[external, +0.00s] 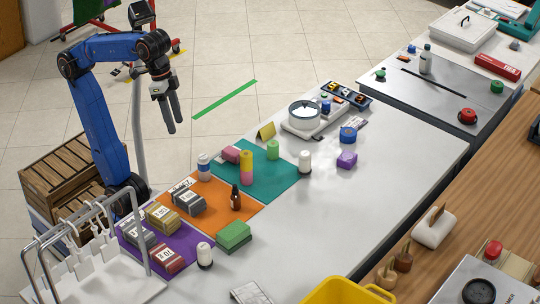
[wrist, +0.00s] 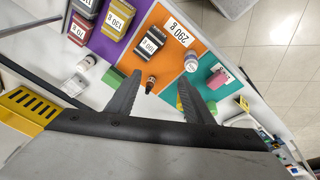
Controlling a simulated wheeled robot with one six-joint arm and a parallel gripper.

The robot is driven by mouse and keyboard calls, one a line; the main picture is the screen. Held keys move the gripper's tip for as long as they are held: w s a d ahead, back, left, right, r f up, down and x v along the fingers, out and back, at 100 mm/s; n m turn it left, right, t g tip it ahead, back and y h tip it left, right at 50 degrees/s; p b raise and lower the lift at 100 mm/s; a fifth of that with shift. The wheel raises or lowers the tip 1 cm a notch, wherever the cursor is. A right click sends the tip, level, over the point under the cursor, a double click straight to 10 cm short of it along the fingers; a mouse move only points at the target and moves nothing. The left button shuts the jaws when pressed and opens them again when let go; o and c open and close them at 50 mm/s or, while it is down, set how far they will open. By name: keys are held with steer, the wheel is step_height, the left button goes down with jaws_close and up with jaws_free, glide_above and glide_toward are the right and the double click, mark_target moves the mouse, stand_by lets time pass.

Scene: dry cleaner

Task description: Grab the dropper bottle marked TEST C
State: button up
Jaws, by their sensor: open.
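A small brown dropper bottle (external: 236,198) with a dark top stands upright on the orange mat (external: 215,222). No TEST C marking is readable on it in either view. In the wrist view the brown bottle (wrist: 150,84) appears between the fingertips, below them and apart from them. My gripper (external: 176,127) is open and empty, raised in the air beyond the table's far edge in the external view, clear of the bottle. It also shows in the wrist view (wrist: 160,76), with its two dark fingers spread.
Pink, yellow and green pieces stand on the teal mat (external: 275,187). A white rack (external: 95,250) stands at left.

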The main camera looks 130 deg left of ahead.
mark_target(236, 198)
steer(key=shift+w+a+f+n+g, duration=0.8)
steer(key=shift+w+a+n, duration=0.65)
steer(key=shift+w+n, duration=2.55)
steer(key=shift+w+a+f+n+g, duration=0.8)
steer(key=shift+w+a+n, duration=0.8)
steer(key=shift+w, duration=4.6)
steer(key=f, duration=2.1)
steer(key=shift+s+d+f, duration=0.2)
steer(key=shift+d+f, duration=0.05)
steer(key=shift+f, duration=0.15)
steer(key=c, duration=1.1)
steer(key=shift+c, duration=0.2)
steer(key=shift+r, duration=0.1)
